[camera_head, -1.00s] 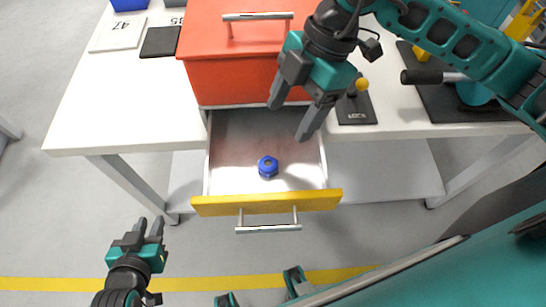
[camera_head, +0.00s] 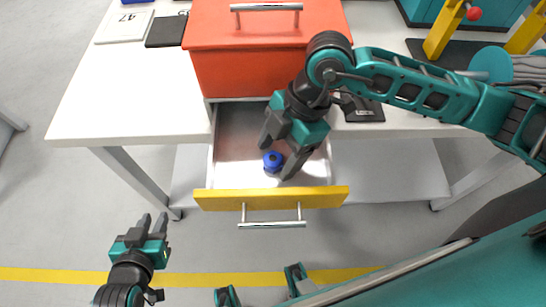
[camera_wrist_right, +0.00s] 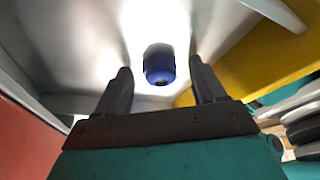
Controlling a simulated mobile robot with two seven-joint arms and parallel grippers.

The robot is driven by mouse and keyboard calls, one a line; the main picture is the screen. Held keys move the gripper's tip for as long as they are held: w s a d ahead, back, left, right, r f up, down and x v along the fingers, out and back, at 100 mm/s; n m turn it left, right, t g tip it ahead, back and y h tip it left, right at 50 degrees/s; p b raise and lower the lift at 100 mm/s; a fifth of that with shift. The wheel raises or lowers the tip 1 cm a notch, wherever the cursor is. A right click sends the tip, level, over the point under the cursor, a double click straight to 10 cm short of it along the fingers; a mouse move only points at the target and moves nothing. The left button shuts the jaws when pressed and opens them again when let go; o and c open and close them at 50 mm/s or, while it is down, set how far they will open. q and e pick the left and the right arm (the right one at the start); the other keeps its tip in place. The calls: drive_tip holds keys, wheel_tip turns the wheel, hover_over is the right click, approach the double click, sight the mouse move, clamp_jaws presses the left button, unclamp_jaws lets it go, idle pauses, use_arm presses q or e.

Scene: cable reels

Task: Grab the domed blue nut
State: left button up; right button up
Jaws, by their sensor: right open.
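The domed blue nut (camera_head: 273,161) stands on the floor of the open drawer (camera_head: 231,172). It also shows in the right wrist view (camera_wrist_right: 159,65), ahead of and between the fingertips. My right gripper (camera_head: 275,161) is open and reaches down into the drawer, its fingers on either side of the nut in the head view. In the right wrist view, the fingers (camera_wrist_right: 160,80) do not touch the nut, and there is a gap on both sides. My left gripper (camera_head: 151,224) is away from the table at the lower left, with its two fingers apart and nothing between them.
The drawer's yellow front (camera_head: 270,199) with a metal handle (camera_head: 271,224) is nearest me. A red box (camera_head: 262,62) stands above the drawer on the white table (camera_head: 120,95). A dark plate (camera_head: 363,110) lies right of the box.

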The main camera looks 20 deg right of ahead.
drive_tip(key=c, duration=1.1)
drive_tip(key=shift+r, duration=0.15)
